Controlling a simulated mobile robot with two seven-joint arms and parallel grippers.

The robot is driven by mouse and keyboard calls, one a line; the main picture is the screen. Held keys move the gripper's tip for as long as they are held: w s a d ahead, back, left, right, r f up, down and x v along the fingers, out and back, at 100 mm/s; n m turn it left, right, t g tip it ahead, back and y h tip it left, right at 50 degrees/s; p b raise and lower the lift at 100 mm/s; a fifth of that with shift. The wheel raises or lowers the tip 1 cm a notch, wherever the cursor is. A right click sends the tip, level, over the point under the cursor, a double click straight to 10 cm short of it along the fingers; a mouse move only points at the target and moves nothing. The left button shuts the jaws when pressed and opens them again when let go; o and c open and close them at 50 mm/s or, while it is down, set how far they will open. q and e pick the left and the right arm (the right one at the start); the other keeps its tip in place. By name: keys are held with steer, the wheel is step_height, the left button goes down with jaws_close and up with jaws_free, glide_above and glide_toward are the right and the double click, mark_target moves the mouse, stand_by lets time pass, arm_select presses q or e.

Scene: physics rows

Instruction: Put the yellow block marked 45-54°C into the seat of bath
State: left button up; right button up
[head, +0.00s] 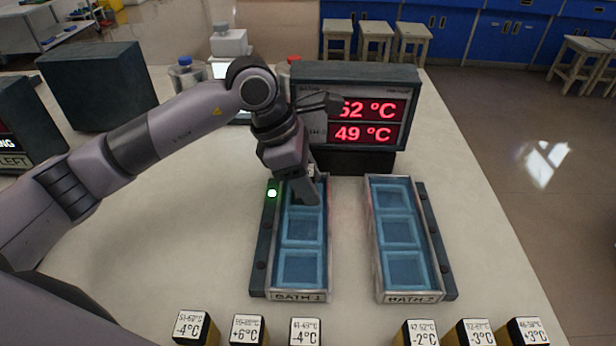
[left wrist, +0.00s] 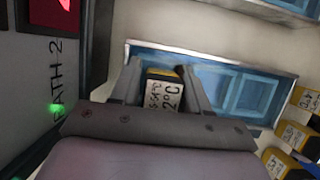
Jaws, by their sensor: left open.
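My left gripper (head: 308,196) reaches down over the far seat of bath 1 (head: 299,296). In the left wrist view its two fingers (left wrist: 160,78) stand apart, one on each side of a yellow and black block (left wrist: 163,92). The block's white label is partly covered; "5-54°C" and "2°C" seem readable. The block is at the end seat of the blue bath (left wrist: 262,72); its base is hidden, so its exact depth there is unclear. The middle and near seats of bath 1 look empty. My right gripper is not in view.
Bath 2 (head: 411,299) stands to the right with empty seats. A display (head: 361,122) behind reads 52 °C and 49 °C. A green lamp (head: 272,193) glows beside bath 1. Several other labelled blocks (head: 306,331) line the table's near edge.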

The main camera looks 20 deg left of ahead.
arm_select(q)
steer(key=shift+s+d+p, duration=0.1)
steer(key=shift+s+p, duration=0.1)
steer(key=shift+p, duration=0.2)
steer(key=v, duration=1.2)
steer(key=shift+w, duration=0.2)
steer(key=shift+r, duration=0.15)
